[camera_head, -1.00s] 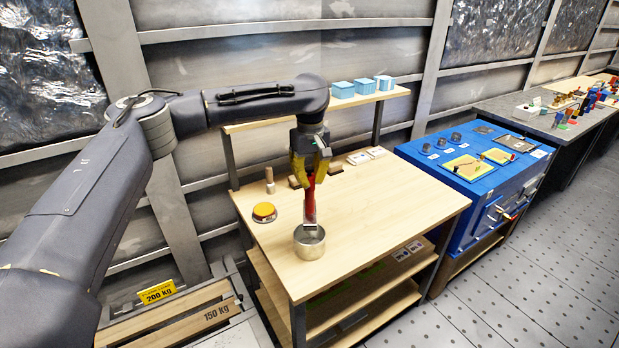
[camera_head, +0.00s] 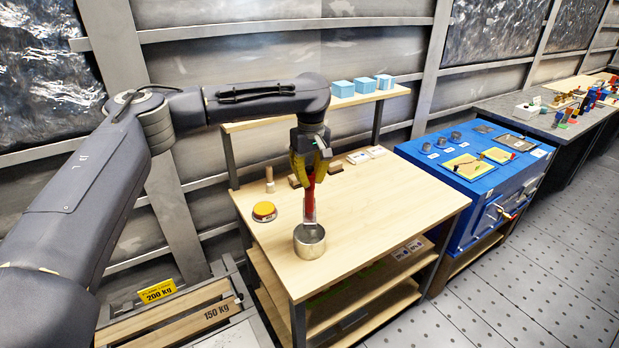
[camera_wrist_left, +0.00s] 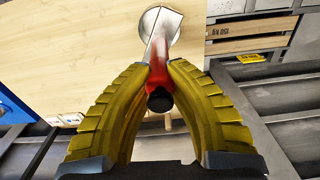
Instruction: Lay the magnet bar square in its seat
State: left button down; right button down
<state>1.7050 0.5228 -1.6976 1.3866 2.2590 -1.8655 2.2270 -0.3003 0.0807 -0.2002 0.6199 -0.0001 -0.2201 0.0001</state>
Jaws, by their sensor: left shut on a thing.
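Contact between bar and cup cannot be told. The seat itself is hidden or too small to see. My right gripper is not in view.
A yellow-topped round button (camera_head: 264,211) and a wooden peg (camera_head: 269,179) stand left of the cup. Small brown blocks and white cards (camera_head: 366,155) lie at the bench's back. A shelf with blue boxes (camera_head: 342,89) rises behind. The bench's right side is clear.

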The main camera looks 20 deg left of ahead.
aim_at(310, 198)
pick_arm(q)
jog(key=shift+f, duration=3.5)
dwell(3.1)
jog(key=c, duration=1.3)
grip_release()
